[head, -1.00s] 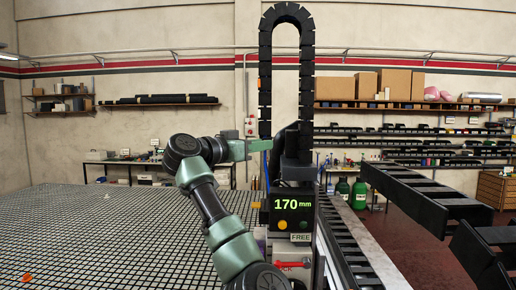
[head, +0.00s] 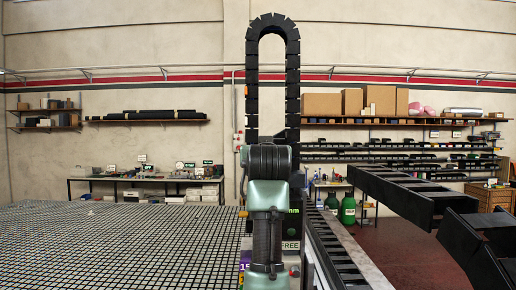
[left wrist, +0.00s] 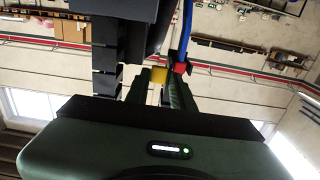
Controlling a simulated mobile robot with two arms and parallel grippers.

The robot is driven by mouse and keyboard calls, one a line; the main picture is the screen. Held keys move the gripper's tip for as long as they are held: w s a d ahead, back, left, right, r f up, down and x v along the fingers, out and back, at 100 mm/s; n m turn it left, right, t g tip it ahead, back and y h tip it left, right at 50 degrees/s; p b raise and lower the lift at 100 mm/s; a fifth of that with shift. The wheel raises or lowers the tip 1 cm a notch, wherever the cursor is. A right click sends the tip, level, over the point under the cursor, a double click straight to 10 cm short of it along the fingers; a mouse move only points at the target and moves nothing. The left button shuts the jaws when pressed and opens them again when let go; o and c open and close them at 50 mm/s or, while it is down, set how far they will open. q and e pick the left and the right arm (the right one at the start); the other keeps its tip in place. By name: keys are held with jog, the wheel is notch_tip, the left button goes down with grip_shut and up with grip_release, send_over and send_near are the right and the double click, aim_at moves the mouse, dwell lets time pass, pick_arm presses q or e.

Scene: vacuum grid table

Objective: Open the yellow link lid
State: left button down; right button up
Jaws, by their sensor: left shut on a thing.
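A small yellow block, which looks like the yellow link lid (left wrist: 159,75), shows in the left wrist view beside the black cable chain (left wrist: 106,60). My left gripper (left wrist: 158,83) has its fingertips around it and is shut on it. Whether the lid is tilted up cannot be told. In the head view the chain (head: 251,110) rises in a tall arch behind my left arm, which hides the gripper and the lid. My right gripper is in no view.
A blue hose (left wrist: 186,35) with a red fitting (left wrist: 180,67) runs close to the right of the fingers. The grid table (head: 110,245) lies left, almost bare. A black rail (head: 335,255) runs along its right side. A display box, mostly hidden, stands behind my arm.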

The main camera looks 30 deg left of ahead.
pick_arm(q)
jog(key=shift+w+d+r+n+g+y+p, duration=0.1)
jog(key=shift+w+d+n+g+y+p, duration=0.35)
jog(key=shift+n+g+y, duration=0.35)
jog(key=c, duration=1.4)
grip_release()
jog(key=shift+a, duration=0.1)
jog(key=shift+o, duration=0.6)
jog(key=shift+w+f, duration=0.2)
jog(key=b+v, duration=0.4)
jog(key=v, duration=0.4)
jog(key=shift+w+a+f, duration=0.1)
jog(key=shift+f, duration=0.05)
